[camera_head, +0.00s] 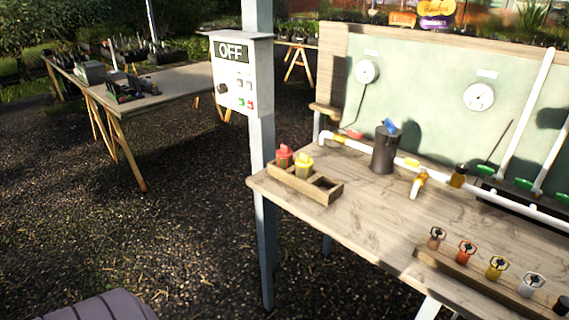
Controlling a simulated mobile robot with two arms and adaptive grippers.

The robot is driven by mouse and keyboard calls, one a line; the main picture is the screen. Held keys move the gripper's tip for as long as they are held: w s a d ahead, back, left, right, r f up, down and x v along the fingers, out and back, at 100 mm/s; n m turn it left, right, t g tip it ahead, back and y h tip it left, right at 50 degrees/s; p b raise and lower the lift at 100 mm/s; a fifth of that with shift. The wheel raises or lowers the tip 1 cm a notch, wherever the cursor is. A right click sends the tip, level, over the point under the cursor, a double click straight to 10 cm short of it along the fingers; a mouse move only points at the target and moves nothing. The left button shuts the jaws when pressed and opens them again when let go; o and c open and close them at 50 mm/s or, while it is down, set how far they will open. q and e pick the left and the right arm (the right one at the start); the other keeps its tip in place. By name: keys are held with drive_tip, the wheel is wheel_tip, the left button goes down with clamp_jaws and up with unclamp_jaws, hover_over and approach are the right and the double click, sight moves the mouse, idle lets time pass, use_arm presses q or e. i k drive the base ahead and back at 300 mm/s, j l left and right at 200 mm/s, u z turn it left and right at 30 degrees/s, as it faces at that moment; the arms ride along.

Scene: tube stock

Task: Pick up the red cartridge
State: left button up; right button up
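The red cartridge (284,155) stands upright in the left compartment of a small wooden rack (314,190) at the left end of the workbench. Its lower part is hidden by the rack wall. A yellow cartridge (304,167) stands right beside it in the middle compartment. The right compartment looks empty. Neither of my grippers is in view.
The wooden workbench (370,215) has free room in its middle. A dark canister (384,152), white pipes and a rack of coloured valves (466,251) are on it. A post with an OFF control box (240,75) stands close to the left of the cartridges.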

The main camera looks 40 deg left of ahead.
sight(283, 155)
drive_tip(key=u, duration=1.4)
drive_tip(key=i+j, duration=0.3)
drive_tip(key=i+j+u, duration=0.05)
drive_tip(key=i, duration=0.05)
